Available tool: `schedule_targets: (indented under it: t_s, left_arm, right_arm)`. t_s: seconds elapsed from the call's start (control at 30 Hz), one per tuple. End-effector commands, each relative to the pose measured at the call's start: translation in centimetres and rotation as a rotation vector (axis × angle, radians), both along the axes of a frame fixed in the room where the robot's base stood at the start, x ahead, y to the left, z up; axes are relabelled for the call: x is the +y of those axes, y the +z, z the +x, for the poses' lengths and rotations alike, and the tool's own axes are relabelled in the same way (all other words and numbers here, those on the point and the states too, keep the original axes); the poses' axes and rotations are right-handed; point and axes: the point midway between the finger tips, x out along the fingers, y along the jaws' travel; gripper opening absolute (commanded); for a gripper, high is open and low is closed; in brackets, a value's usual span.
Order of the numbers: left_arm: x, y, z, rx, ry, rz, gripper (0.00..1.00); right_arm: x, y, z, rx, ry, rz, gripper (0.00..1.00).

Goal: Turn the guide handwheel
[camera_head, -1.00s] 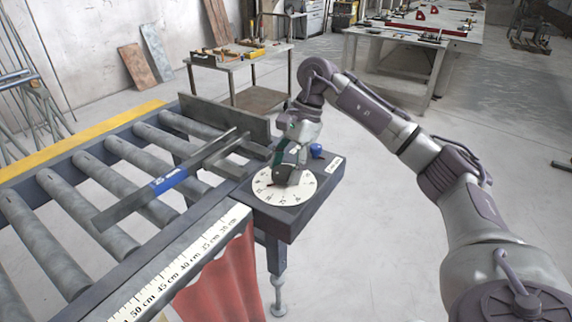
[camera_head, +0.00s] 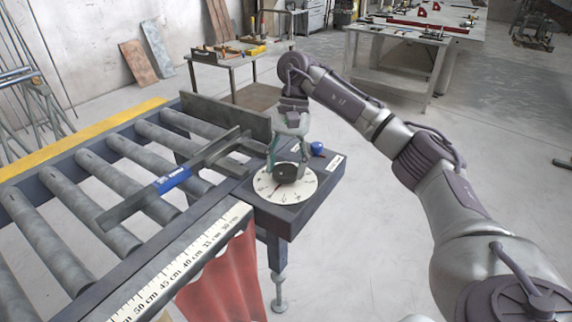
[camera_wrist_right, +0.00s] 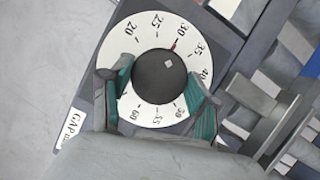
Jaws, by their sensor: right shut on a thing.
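The guide handwheel (camera_wrist_right: 160,76) is a dark round knob with a small light square mark, at the centre of a white numbered dial (camera_wrist_right: 135,40). A red mark on the dial sits near 30 in the right wrist view. In the head view the dial (camera_head: 265,190) lies on a dark box at the table's corner. The guide bar (camera_head: 130,205) with a blue label lies across the rollers. My left gripper is not in view.
A blue ball knob (camera_head: 317,148) stands beside the dial, close to my right gripper. A centimetre scale (camera_head: 190,258) runs along the table's front edge. A red curtain (camera_head: 225,285) hangs below.

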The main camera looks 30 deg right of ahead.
Motion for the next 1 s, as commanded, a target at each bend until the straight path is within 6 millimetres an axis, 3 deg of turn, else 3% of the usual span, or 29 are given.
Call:
schedule_targets:
  t_s: [0.43,0.47,0.6,1.0]
  left_arm:
    - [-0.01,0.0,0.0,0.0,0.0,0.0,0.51]
    - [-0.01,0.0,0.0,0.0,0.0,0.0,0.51]
    - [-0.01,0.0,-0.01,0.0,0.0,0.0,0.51]
    - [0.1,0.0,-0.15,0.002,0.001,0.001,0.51]
  right_arm:
    - [-0.05,-0.02,0.04,-0.001,0.009,-0.001,0.26]
    - [-0.05,-0.01,0.04,-0.001,0.009,-0.001,0.63]
    - [-0.04,-0.01,0.03,-0.001,0.009,-0.001,0.86]
    - [-0.11,0.37,0.13,-0.002,0.009,-0.001,0.86]
